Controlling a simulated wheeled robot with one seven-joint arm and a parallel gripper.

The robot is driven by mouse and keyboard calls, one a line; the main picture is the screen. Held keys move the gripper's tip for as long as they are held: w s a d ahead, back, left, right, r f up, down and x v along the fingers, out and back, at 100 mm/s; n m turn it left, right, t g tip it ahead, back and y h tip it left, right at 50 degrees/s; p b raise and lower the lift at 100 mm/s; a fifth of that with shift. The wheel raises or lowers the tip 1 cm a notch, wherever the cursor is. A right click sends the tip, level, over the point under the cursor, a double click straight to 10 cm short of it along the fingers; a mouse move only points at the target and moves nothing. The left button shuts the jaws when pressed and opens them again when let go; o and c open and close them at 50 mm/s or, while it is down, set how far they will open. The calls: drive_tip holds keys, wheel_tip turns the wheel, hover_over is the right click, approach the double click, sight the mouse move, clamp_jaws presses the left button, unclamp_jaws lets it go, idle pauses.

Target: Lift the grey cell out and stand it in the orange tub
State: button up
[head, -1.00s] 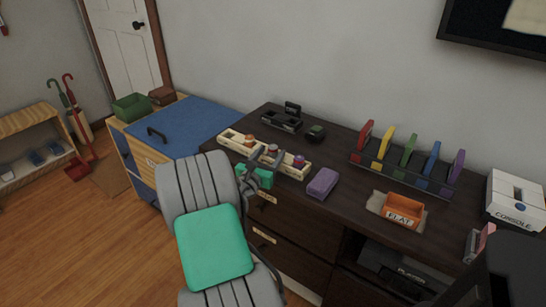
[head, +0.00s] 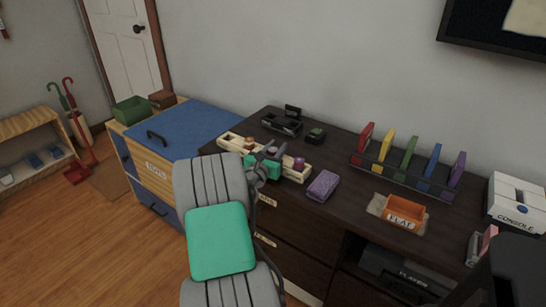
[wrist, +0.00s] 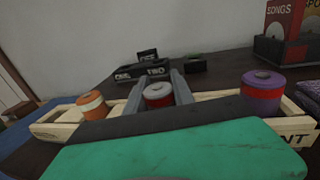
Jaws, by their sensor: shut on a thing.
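The grey cell (wrist: 158,95), a short cylinder with a red band, is between the fingers of my gripper (wrist: 159,90) in the wrist view. My gripper is shut on it, at the middle of the long pale wooden tray (wrist: 215,96). I cannot tell whether the cell's base touches the tray floor. In the head view my gripper (head: 269,153) is over the tray (head: 230,145) and largely hides the cell. The orange tub (head: 404,212), labelled FLAT, stands on a beige mat to the right on the dark cabinet and looks empty.
An orange cell (wrist: 92,104) and a purple cell (wrist: 262,90) stand in the tray on either side. A purple block (head: 323,186) lies between tray and tub. A rack of coloured cases (head: 405,165) stands behind the tub. Black holders (head: 281,122) sit behind the tray.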

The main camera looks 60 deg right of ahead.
clamp_jaws()
drive_tip(key=shift+r, duration=0.15)
